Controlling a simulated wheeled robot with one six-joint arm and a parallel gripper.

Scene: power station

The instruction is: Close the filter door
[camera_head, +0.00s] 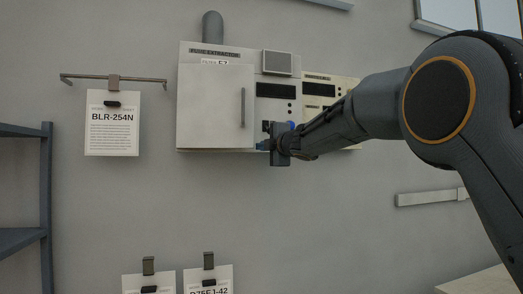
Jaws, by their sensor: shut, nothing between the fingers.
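The filter door (208,108) is a pale flat panel on the left part of the wall-mounted fume extractor (190,52). A vertical grey handle (243,107) is near its right edge. The door's top edge partly covers a filter label (215,62), so the door seems to stand off the cabinet face; how far is hard to tell. My gripper (263,145) is shut and empty, by the door's lower right corner, below and right of the handle. I cannot tell whether it touches the door. It hides part of the cabinet's lower front.
A cream control unit (340,83) adjoins on the right, partly behind my arm. A paper sheet (112,122) hangs from a rail at left. A blue-grey shelf (46,190) stands at far left. More clipped sheets (208,280) hang below. The wall under the cabinet is clear.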

